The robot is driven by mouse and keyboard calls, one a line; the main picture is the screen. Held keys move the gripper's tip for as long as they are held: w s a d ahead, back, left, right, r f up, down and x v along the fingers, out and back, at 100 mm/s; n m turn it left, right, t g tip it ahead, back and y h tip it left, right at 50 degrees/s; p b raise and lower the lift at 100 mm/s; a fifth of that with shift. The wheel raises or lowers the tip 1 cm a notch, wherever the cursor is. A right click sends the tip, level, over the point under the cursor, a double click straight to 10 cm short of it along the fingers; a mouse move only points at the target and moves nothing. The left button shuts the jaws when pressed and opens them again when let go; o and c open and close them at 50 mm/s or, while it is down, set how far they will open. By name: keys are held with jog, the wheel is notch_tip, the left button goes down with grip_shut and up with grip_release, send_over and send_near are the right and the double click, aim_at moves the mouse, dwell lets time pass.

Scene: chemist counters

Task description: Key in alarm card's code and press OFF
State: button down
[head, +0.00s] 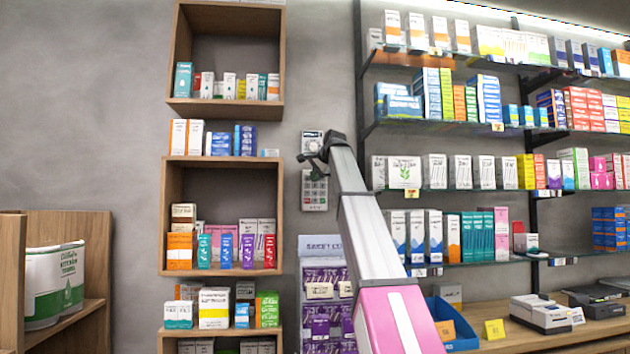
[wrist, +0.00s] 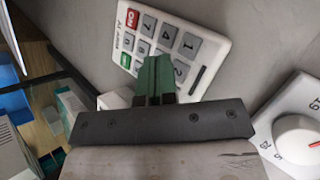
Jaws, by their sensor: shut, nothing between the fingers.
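The alarm keypad (head: 315,192) is a pale upright panel on the grey wall, between the wooden shelf boxes and the glass shelves. In the wrist view the keypad (wrist: 205,45) appears tilted, with grey number keys, a red key (wrist: 131,19) and a green key (wrist: 126,61). The digits 7, 4, 1 and 2 are readable. My gripper (wrist: 154,60) is shut and empty, its green fingertips in front of the keys and hiding some of them. I cannot tell whether they touch. In the head view my gripper (head: 313,166) is at the keypad's upper part. I cannot make out an alarm card.
A white dial unit (head: 312,141) is on the wall just above the keypad; its round knob (wrist: 297,136) shows at right in the wrist view. Boxed shelves (head: 166,215) stand left, stocked glass shelves (head: 450,190) right. A purple-packet rack (head: 325,300) is below.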

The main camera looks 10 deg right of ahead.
jog(key=shift+w, duration=0.15)
jog(key=shift+w, duration=0.3)
jog(key=shift+w, duration=0.3)
dwell(0.9)
jog(key=shift+s, duration=0.75)
jog(key=shift+s, duration=0.1)
jog(key=s, duration=0.4)
jog(key=shift+s, duration=0.4)
dwell(2.5)
